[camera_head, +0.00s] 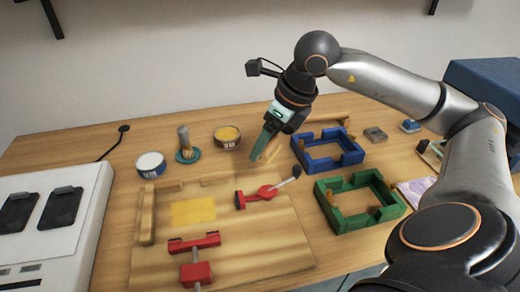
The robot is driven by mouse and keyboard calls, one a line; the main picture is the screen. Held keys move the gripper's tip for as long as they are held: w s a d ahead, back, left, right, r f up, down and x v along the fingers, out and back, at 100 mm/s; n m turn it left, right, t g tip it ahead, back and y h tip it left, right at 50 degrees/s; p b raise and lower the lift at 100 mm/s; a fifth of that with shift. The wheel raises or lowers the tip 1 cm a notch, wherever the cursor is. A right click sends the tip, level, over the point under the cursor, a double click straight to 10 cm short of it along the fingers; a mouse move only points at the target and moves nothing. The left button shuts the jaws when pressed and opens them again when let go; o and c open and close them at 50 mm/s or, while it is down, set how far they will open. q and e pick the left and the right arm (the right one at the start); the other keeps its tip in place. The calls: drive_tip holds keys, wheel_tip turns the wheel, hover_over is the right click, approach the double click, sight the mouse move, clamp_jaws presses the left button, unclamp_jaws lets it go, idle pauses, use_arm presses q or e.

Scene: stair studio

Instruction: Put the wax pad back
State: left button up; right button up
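I cannot tell for sure which thing is the wax pad. A round teal pad-like piece with an upright handle (185,144) stands between a tin with white contents (151,165) and a tin with yellow contents (227,137). A flat yellow square (193,211) lies on the wooden work board (250,247). My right gripper (260,178) points down, with its teal fingers behind the board's back edge, right of the yellow tin. A pale wooden piece shows beside the fingers. The fingers overlap in this view, so their opening and any grip are hidden. My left gripper is out of view.
Red clamps (194,243) (266,192) sit on the board. A blue frame (328,150) and a green frame (360,201) lie to the right, close to my arm. A white unit with black pads (50,222) stands at the left. Bare table shows behind the tins.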

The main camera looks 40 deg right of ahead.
drive_tip(key=shift+w+d, duration=0.1)
drive_tip(key=shift+d, duration=0.05)
drive_tip(key=w+d+f, duration=0.2)
drive_tip(key=w+f, duration=0.1)
drive_tip(key=w+d+f+p, duration=0.1)
drive_tip(key=w+d+f, duration=0.2)
drive_tip(key=w, duration=0.1)
drive_tip(key=w+d+f, duration=0.2)
drive_tip(key=w+f, duration=0.1)
drive_tip(key=shift+w+d+p, duration=0.15)
drive_tip(key=shift+d+p, duration=0.2)
drive_tip(key=shift+w+d+f, duration=0.2)
drive_tip(key=shift+w+f, duration=0.05)
drive_tip(key=shift+f, duration=1.7)
drive_tip(key=shift+f, duration=0.15)
drive_tip(key=o, duration=1.1)
drive_tip(key=shift+c, duration=0.2)
